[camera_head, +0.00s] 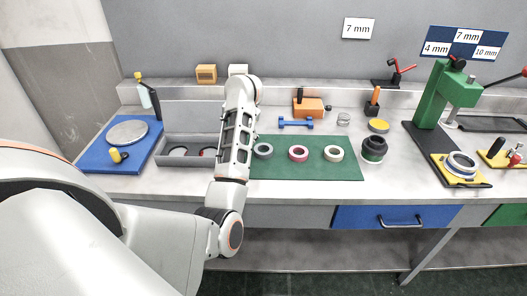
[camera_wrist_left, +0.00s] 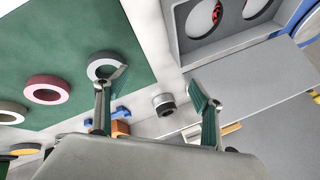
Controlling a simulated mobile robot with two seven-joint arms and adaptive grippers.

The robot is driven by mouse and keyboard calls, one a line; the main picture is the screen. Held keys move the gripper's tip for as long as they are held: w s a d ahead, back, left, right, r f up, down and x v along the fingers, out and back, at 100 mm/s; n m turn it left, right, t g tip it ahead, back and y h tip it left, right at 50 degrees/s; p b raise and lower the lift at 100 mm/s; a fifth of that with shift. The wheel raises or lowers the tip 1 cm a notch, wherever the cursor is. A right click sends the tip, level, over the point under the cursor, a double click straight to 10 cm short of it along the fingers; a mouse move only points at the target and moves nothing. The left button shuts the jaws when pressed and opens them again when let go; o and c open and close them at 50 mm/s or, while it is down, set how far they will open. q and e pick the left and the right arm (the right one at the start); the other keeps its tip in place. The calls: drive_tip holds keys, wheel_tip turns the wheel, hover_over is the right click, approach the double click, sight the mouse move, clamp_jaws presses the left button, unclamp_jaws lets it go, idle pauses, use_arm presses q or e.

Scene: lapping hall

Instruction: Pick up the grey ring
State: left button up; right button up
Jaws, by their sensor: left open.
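The grey ring (camera_head: 263,157) lies flat at the left end of the green mat (camera_head: 275,173), left of a dark red ring and a pale ring. In the left wrist view the grey ring (camera_wrist_left: 92,61) is at upper left, partly covered by one finger's tip. My left gripper (camera_wrist_left: 153,82) is open, with nothing between its fingers; the ring appears beside that gap, not inside it. I cannot tell the height above the mat. In the head view my left arm hides the gripper. My right gripper is not in view.
The dark red ring (camera_head: 298,158) and pale ring (camera_head: 333,158) lie close by. A grey tray (camera_head: 180,164) with rings stands left of the mat. Behind are a blue dumbbell-shaped tool (camera_head: 296,123) and an orange block (camera_head: 308,108). A dark stacked cylinder (camera_head: 373,150) stands at right.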

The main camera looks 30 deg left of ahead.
sight(263, 147)
use_arm(q)
drive_tip(key=d+h, duration=0.1)
drive_tip(key=d, duration=0.1)
drive_tip(key=w+d+n+h, duration=0.1)
drive_tip(key=d, duration=0.1)
drive_tip(key=w+d+n+h, duration=0.1)
drive_tip(key=d, duration=0.2)
drive_tip(key=shift+w+r+h, duration=0.2)
drive_tip(key=shift+r+h, duration=0.05)
drive_tip(key=shift+h, duration=0.05)
drive_tip(key=shift+w+d+f, duration=0.1)
drive_tip(key=shift+d+f, duration=0.05)
drive_tip(key=shift+f, duration=0.15)
drive_tip(key=x, duration=0.6)
drive_tip(key=shift+f+b, duration=0.1)
drive_tip(key=shift+b, duration=0.2)
drive_tip(key=shift+f, duration=0.45)
drive_tip(key=shift+r, duration=0.1)
drive_tip(key=c, duration=1.3)
